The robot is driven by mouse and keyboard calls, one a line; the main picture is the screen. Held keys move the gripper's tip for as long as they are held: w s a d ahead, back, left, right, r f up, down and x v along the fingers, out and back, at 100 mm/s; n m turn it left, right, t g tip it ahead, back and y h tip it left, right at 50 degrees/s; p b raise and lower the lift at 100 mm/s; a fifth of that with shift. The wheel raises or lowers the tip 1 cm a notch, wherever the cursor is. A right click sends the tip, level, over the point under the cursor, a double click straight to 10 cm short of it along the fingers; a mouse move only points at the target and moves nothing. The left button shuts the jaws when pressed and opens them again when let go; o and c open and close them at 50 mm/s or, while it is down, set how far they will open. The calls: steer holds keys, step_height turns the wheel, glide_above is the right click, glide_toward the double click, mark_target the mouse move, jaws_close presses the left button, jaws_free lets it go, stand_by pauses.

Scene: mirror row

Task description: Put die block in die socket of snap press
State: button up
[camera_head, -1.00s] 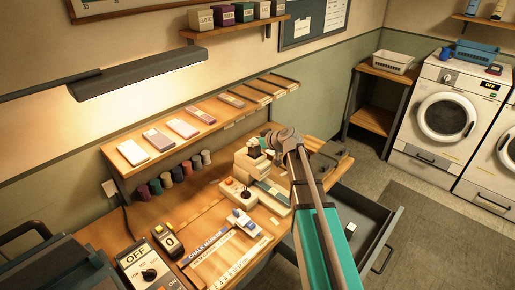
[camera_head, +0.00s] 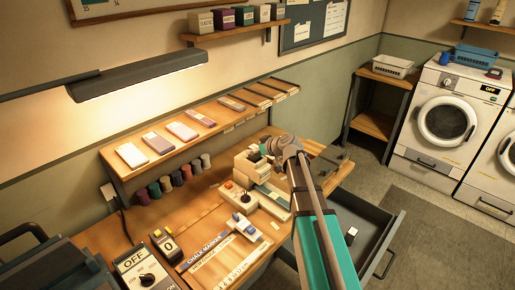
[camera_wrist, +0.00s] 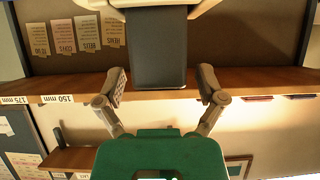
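The cream snap press (camera_head: 247,192) stands on the bench, with an orange knob on its near part and a grey-green strip along its right side. My gripper (camera_head: 264,151) is at the press's upper back part, small and partly hidden in the head view. In the wrist view my gripper (camera_wrist: 161,84) has its two fingers spread. A dark grey slab with cream parts above it (camera_wrist: 158,48) shows between and beyond them, with gaps at both sides. I cannot tell whether it is the die block or part of the press. The die socket cannot be made out.
An open drawer (camera_head: 372,222) at the bench's right holds a small pale-topped block (camera_head: 350,235).

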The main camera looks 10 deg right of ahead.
steer(key=shift+r, duration=0.1)
stand_by(0.3)
steer(key=shift+s+d+r+p, duration=0.25)
steer(key=shift+s+r+p, duration=0.1)
steer(key=shift+p, duration=0.1)
steer(key=p+v, duration=0.5)
steer(key=v, duration=0.6)
steer(key=shift+f, duration=0.1)
steer(key=s+a+f+m+g+h, duration=0.2)
steer(key=s+f+g, duration=0.3)
steer(key=s, duration=0.5)
steer(key=s+a+f+m+g+h, duration=0.3)
steer(key=s+f+m+g+h, duration=0.1)
steer(key=s, duration=0.6)
steer(key=shift+s+f+m+g+h, duration=0.4)
steer(key=shift+m+g+h, duration=0.1)
steer(key=shift+m+h, duration=0.2)
